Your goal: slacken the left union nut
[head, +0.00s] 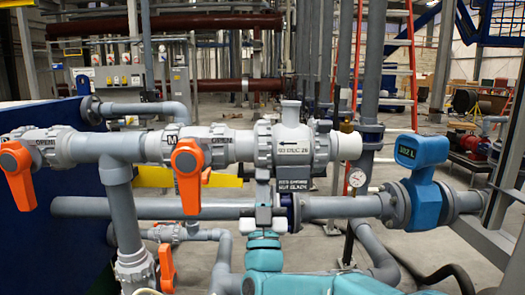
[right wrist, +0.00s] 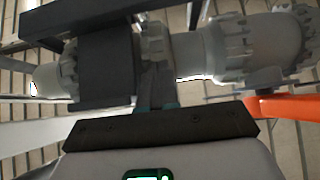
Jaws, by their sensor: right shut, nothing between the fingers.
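The grey check valve (head: 292,148) has a black arrow on its body and sits in the upper pipe run. Its left union nut (head: 264,145) is a ribbed grey ring on the left end of the body. The ring also shows in the right wrist view (right wrist: 152,42), beside the dark body. My right gripper (head: 263,182) points up from below, its fingertips just under the left union nut. In the right wrist view the narrow fingers (right wrist: 160,88) are together and empty. I cannot tell whether they touch the ring. My left gripper is not in view.
Two valves with orange handles (head: 187,175) (head: 20,175) are to the left on the same run. A lower grey pipe (head: 150,207) passes behind my right gripper.

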